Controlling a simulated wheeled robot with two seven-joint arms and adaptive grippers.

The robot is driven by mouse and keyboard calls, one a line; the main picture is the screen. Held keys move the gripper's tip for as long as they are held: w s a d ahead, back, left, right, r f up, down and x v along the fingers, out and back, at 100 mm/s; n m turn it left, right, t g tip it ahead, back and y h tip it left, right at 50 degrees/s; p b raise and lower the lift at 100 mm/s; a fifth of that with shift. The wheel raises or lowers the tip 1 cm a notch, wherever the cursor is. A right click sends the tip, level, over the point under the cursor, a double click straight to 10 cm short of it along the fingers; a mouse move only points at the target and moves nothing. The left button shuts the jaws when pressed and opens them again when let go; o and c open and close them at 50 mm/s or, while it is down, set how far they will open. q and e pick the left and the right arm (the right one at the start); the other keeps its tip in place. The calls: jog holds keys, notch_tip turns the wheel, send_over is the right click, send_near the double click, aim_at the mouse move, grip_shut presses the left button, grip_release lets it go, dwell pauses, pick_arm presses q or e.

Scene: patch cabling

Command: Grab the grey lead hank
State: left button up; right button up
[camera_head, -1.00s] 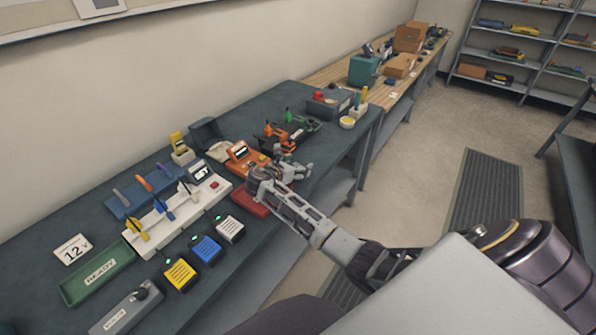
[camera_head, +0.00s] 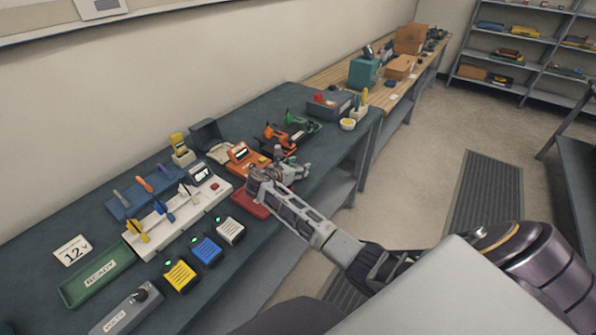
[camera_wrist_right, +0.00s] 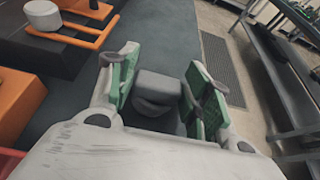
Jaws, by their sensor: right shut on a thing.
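My right gripper (camera_head: 288,168) is over the bench beside the orange tester. In the right wrist view its two green-padded fingers (camera_wrist_right: 162,78) stand on either side of a grey lump, the grey lead hank (camera_wrist_right: 157,88), and are shut on it. The lower part of the hank is hidden by my gripper's body. In the head view a small grey piece shows just above the gripper, too small to tell apart from it clearly. My left gripper is in neither view.
An orange tester (camera_head: 240,153) and a red base (camera_head: 247,204) lie close to my right gripper. An orange holder (camera_head: 277,137) stands behind it. A white strip with coloured leads (camera_head: 170,212) is to the left.

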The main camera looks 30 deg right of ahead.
jog(key=shift+r, duration=0.85)
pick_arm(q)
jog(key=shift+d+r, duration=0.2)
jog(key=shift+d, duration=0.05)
pick_arm(e)
notch_tip(320, 180, up, 8)
jog(key=shift+r, duration=0.15)
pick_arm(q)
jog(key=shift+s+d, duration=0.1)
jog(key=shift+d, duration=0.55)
